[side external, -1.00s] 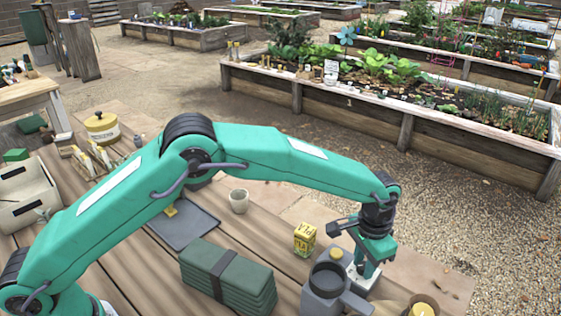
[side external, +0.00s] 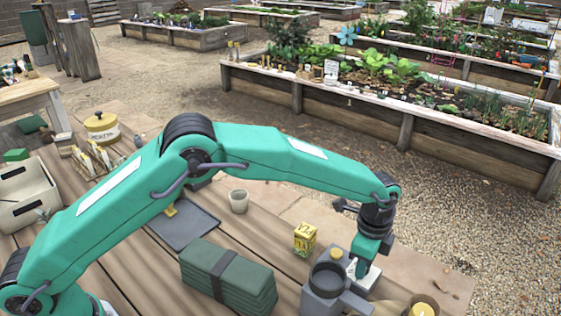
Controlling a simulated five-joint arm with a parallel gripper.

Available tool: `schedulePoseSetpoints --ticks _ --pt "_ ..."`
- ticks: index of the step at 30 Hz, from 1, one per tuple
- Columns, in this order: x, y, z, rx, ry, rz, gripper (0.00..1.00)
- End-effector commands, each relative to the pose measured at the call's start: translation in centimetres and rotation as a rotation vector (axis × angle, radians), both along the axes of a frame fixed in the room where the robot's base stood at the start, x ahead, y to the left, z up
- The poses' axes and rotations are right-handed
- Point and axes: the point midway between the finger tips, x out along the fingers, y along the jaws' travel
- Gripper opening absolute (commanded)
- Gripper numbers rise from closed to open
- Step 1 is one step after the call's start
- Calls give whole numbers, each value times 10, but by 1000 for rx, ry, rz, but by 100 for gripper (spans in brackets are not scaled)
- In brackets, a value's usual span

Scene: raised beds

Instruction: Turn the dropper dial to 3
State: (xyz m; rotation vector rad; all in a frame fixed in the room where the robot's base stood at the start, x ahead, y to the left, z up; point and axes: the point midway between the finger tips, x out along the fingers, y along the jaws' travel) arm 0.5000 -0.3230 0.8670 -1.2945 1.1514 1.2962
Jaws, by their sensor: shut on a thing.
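My gripper (side external: 362,270) points down at the right end of the table, just right of the grey watering can. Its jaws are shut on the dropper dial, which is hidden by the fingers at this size. A small pale block (side external: 373,278), which looks like the dropper's body, shows beneath and beside the fingertips. No number or pointer on the dial can be read.
A grey watering can (side external: 322,296) stands close to the left of my gripper. A yellow box (side external: 304,240), a pale pot (side external: 238,201), a dark tray (side external: 190,233) and a strapped green pad (side external: 225,278) lie further left. A yellow-topped jar (side external: 421,309) is at the front right.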

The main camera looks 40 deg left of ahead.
Motion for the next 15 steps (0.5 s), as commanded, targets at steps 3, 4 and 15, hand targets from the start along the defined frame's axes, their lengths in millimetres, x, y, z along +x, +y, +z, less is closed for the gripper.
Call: schedulePoseSetpoints --ticks 3,4,15 --pt "1 -1 2 -3 -6 -106 4" --pt "1 -1 2 -3 -6 -130 4" --pt "1 -2 3 -4 -6 -343 4"
